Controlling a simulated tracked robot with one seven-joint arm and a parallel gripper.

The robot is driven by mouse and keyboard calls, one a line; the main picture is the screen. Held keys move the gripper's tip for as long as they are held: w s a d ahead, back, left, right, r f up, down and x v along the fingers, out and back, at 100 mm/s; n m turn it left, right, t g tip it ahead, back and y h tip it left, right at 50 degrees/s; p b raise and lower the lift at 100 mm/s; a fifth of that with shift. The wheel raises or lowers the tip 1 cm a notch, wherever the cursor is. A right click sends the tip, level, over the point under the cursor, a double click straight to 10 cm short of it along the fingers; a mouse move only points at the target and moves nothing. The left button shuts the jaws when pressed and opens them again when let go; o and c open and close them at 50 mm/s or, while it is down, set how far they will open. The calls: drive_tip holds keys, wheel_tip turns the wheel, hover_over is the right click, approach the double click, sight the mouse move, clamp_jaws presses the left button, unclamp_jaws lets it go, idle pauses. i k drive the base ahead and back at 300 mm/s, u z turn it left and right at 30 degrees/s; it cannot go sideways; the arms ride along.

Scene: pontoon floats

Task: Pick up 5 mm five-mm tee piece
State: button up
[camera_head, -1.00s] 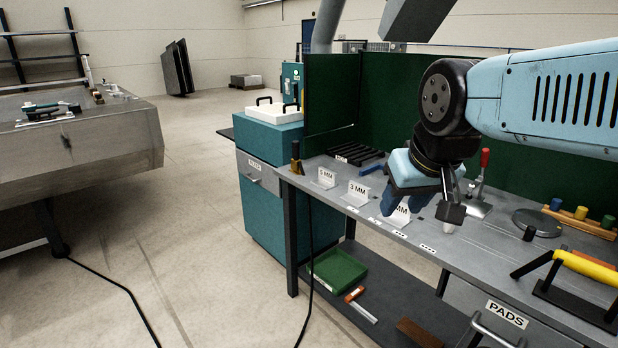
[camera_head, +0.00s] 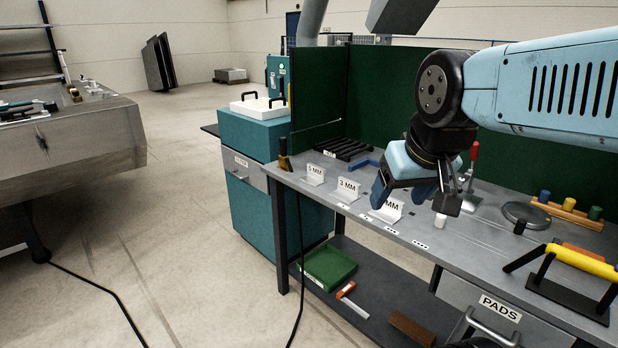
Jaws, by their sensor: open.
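A small white upright piece marked "5 MM" (camera_head: 315,173) stands on the grey workbench (camera_head: 470,238) near its left end. A white piece marked "3 MM" (camera_head: 347,189) stands to its right. A third white piece (camera_head: 388,211) stands further right, its number hidden behind my gripper. Which of these, if any, is a tee piece rather than a sign I cannot tell. My gripper (camera_head: 402,194), with blue fingers, is open and points down over the bench, right of the "5 MM" piece and apart from it. Nothing shows held in it.
A black rack (camera_head: 343,148) and a blue clamp lie behind the marked pieces. A red-handled toggle clamp (camera_head: 473,160), a round dark disc (camera_head: 526,214) and a yellow-handled tool (camera_head: 588,263) are to the right. Green panels (camera_head: 395,95) close the back. A green tray (camera_head: 328,267) sits on the lower shelf.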

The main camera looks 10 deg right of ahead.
sight(315, 176)
drive_tip(key=u, duration=0.05)
drive_tip(key=i, duration=1.05)
drive_tip(key=z, duration=0.15)
